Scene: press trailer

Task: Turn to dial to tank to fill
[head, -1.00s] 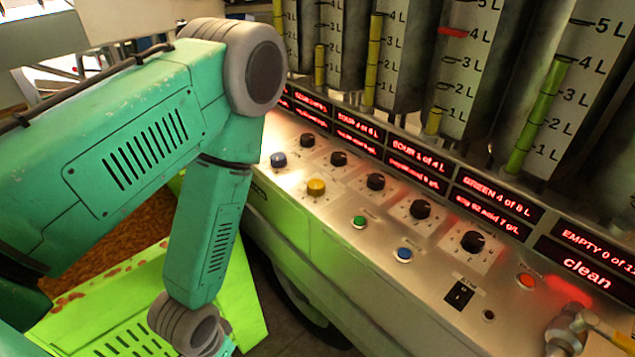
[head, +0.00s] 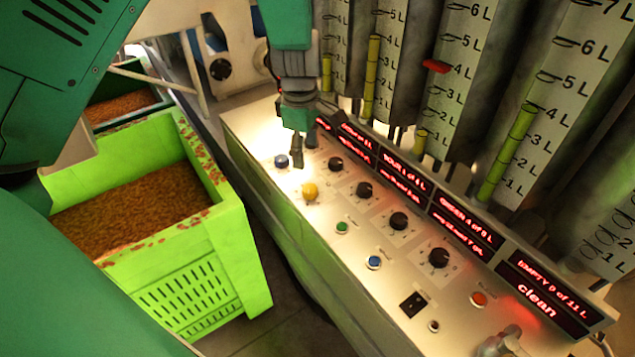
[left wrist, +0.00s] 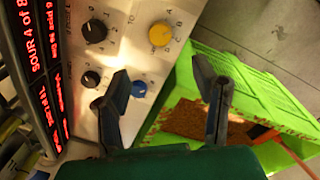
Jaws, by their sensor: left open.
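A steel control panel (head: 350,248) carries several round dials. A yellow dial (head: 310,191) and a blue dial (head: 281,161) sit at its far left end. A row of black dials (head: 364,190) runs beside the red displays. My left gripper (head: 297,160) points down over the far end, close to the blue dial. In the left wrist view, its open fingers (left wrist: 165,88) hold nothing; the blue dial (left wrist: 139,89) shows between them, nearer one finger, and the yellow dial (left wrist: 160,35) lies beyond, beside a partly readable "TO" label. Contact cannot be told.
Marked gauge tubes (head: 450,80) stand behind the panel, above red displays (head: 465,222). Green (head: 342,227), blue (head: 374,262) and red (head: 478,299) buttons line the panel. A bright green crate (head: 225,250) of brown grain stands left, across a narrow floor gap.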

